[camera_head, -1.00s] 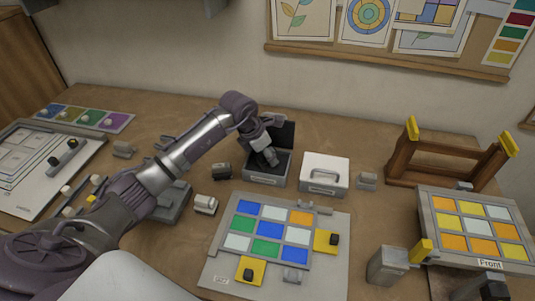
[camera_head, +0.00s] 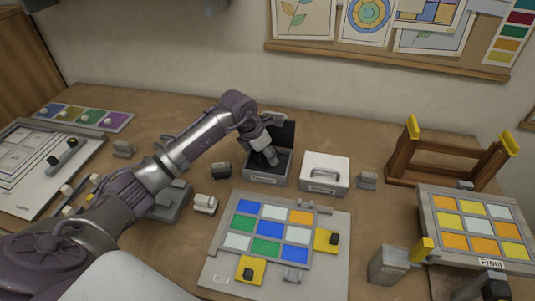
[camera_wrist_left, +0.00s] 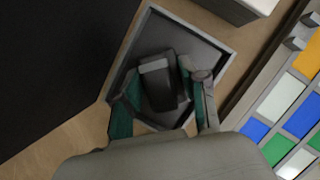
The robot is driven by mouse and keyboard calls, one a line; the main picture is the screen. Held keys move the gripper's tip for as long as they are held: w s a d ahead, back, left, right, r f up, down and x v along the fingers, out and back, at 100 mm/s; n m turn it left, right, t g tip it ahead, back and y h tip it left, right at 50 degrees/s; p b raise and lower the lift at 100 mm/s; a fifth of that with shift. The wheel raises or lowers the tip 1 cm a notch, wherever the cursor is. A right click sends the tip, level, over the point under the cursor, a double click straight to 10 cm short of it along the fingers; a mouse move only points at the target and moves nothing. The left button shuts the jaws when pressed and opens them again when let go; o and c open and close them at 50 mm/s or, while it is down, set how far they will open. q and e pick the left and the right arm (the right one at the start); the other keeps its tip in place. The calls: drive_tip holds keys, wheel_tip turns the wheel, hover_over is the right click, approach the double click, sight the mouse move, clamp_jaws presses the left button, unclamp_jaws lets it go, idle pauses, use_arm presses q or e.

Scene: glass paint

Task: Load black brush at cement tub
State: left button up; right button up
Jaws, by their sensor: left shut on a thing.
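The cement tub (camera_head: 265,180) is a small grey box with a dark inside and a raised black lid (camera_head: 284,131), near the middle of the table. My left gripper (camera_head: 270,158) points down into it. In the left wrist view the tub's inner floor (camera_wrist_left: 180,36) shows around the gripper (camera_wrist_left: 160,76). Its green-padded fingers are shut on a dark block with a grey top face, the black brush (camera_wrist_left: 158,90), inside the tub outline. Whether the brush touches the floor of the tub cannot be told. My right gripper is not in view.
A closed white box (camera_head: 325,174) with a handle stands just right of the tub. A small black-topped block (camera_head: 221,169) stands left of it. A panel of coloured tiles (camera_head: 267,235) lies in front. A wooden rack (camera_head: 445,162) stands at the right.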

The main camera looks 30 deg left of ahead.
use_arm(q)
drive_tip(key=shift+s, duration=0.1)
idle(0.4)
drive_tip(key=shift+r+p, duration=0.5)
drive_tip(key=shift+r, duration=0.25)
drive_tip(key=shift+r+p, duration=1.55)
drive_tip(key=shift+r, duration=1.2)
drive_tip(key=shift+d, duration=0.1)
